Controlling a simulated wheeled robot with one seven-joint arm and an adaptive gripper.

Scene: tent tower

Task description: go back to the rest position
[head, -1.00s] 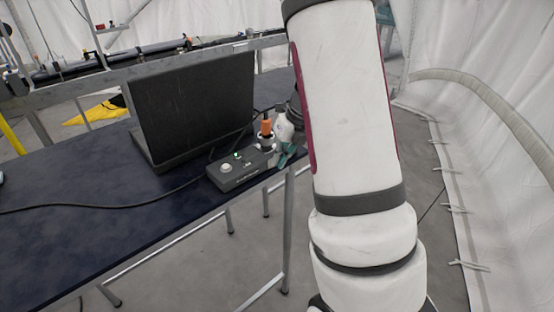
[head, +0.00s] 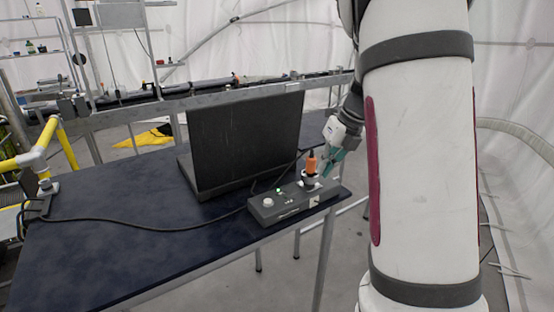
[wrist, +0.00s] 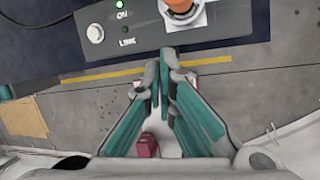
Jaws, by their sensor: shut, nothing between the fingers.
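My gripper (head: 334,166) is beside the right end of a dark grey control box (head: 290,203) on the table, close to an orange-topped knob (head: 311,163). In the wrist view my gripper (wrist: 163,95) has its teal fingers together with nothing between them. The fingertips show just short of the box edge in that view, and I cannot tell whether they touch it. The box (wrist: 140,32) shows a lit green light and a white button there. The orange knob (wrist: 180,8) is cut off by the top edge.
A dark laptop-like screen (head: 245,143) stands on the dark blue table (head: 130,235) behind the box. A black cable (head: 150,225) runs across the table. Yellow pipe (head: 45,145) stands at the left. White tent wall (head: 515,90) is at the right.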

